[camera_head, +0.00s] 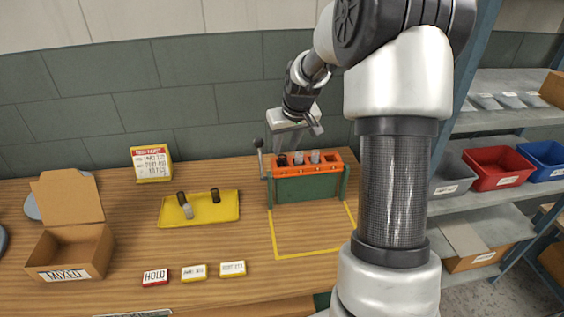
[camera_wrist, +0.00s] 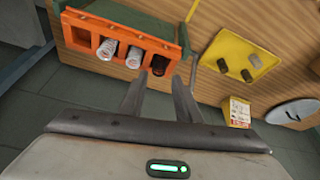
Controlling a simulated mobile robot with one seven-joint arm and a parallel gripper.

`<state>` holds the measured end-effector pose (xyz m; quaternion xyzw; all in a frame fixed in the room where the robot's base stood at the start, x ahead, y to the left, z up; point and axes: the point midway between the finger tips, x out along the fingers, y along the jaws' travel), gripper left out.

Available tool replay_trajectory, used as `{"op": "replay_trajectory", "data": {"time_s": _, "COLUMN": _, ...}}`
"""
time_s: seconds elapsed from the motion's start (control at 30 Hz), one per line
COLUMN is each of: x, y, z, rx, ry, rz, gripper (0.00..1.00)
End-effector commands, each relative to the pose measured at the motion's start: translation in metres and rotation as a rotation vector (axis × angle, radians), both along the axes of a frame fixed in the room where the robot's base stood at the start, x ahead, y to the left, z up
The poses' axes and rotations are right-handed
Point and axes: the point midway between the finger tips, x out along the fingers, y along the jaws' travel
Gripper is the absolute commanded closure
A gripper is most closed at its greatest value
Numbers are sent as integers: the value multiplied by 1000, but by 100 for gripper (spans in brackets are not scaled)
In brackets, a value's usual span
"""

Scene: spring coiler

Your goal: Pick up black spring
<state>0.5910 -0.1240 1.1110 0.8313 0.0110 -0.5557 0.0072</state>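An orange-topped green rack (camera_head: 310,185) stands at the back of the bench. A black spring (camera_head: 282,160) stands in its leftmost slot in the head view; it also shows in the wrist view (camera_wrist: 159,66). Two silver springs (camera_head: 315,157) fill the middle slots, and the rightmost slot looks empty. My gripper (camera_wrist: 158,87) is open, its fingers apart with nothing between them. It hangs above the rack's left end, with the black spring just beyond the fingertips in the wrist view. A yellow tray (camera_head: 230,212) holds two other dark springs (camera_head: 215,195) and one silver spring (camera_head: 188,211).
A lever (camera_head: 260,147) stands at the rack's left. An open cardboard box (camera_head: 70,255) marked MIXED, a sign (camera_head: 151,164) and a HOLD label (camera_head: 155,276) are on the bench. Shelves with a red bin (camera_head: 496,168) stand right. The yellow-outlined area before the rack is clear.

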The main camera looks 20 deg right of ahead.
Motion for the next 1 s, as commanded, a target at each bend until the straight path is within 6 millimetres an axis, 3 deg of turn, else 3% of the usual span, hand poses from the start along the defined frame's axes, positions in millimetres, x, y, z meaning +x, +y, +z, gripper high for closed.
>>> {"op": "replay_trajectory", "data": {"time_s": 0.17, "x": 4, "y": 0, "z": -11, "rx": 1, "ry": 2, "rz": 0, "gripper": 69}}
{"op": "replay_trajectory", "data": {"time_s": 0.4, "x": 17, "y": -1, "z": -44, "rx": 1, "ry": 2, "rz": -2, "gripper": 69}}
{"op": "replay_trajectory", "data": {"time_s": 0.73, "x": 21, "y": -1, "z": -52, "rx": -1, "ry": 0, "rz": -1, "gripper": 69}}
{"op": "replay_trajectory", "data": {"time_s": 0.9, "x": 21, "y": -1, "z": -52, "rx": -1, "ry": 0, "rz": -1, "gripper": 96}}
{"op": "replay_trajectory", "data": {"time_s": 1.0, "x": 21, "y": -1, "z": -52, "rx": -1, "ry": 0, "rz": -1, "gripper": 100}}
